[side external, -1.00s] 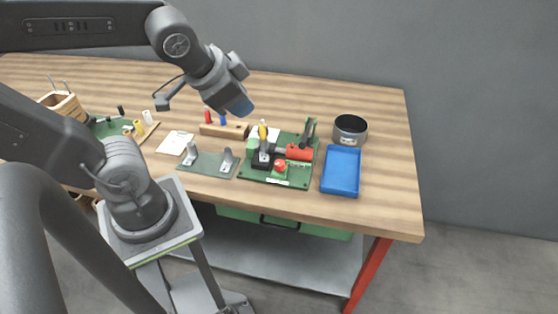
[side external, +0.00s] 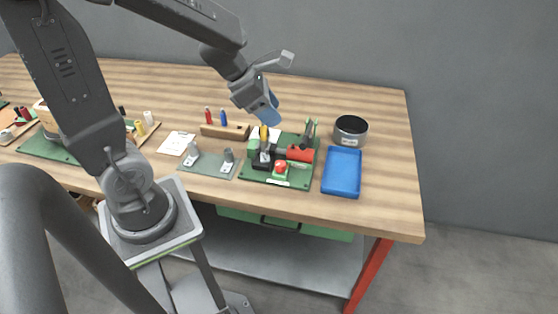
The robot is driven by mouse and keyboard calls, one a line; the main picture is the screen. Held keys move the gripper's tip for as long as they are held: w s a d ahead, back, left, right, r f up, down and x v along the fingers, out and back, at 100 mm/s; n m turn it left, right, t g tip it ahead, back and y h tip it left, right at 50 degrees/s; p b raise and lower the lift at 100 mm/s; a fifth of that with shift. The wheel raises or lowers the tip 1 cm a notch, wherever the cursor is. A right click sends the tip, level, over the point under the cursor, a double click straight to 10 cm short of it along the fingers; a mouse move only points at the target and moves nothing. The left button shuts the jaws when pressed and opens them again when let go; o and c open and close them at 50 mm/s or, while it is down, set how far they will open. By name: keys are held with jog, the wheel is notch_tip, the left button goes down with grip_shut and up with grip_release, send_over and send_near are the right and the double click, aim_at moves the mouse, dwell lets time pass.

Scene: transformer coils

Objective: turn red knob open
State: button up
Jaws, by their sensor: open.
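The red knob (side external: 281,167) sits on a small block at the front of a green board (side external: 304,182) on the wooden table. A red cylinder (side external: 300,153) lies on the same board just behind and to the right of it. My gripper (side external: 272,117) hangs above the back left of the board, with its blue fingers pointing down. It is open and apart from the red knob. Its fingertips overlap the yellow-handled item (side external: 263,133) in the picture, and I cannot tell the gap between them.
A blue tray (side external: 341,190) and a dark round pot (side external: 351,129) stand right of the board. A wooden block (side external: 236,131) with red and blue pegs is behind left. A grey plate with two metal posts (side external: 207,164) lies left. The table's right end is clear.

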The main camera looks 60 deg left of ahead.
aim_at(280, 163)
jog(key=f+m+g, duration=0.1)
jog(key=f, duration=0.4)
jog(key=d+f+m+g, duration=0.1)
jog(key=f, duration=0.4)
jog(key=w+d+f+m+g, duration=0.1)
jog(key=f, duration=0.4)
jog(key=shift+w+m, duration=0.1)
jog(key=shift+m, duration=0.2)
jog(key=shift+c, duration=0.2)
jog(key=c, duration=0.9)
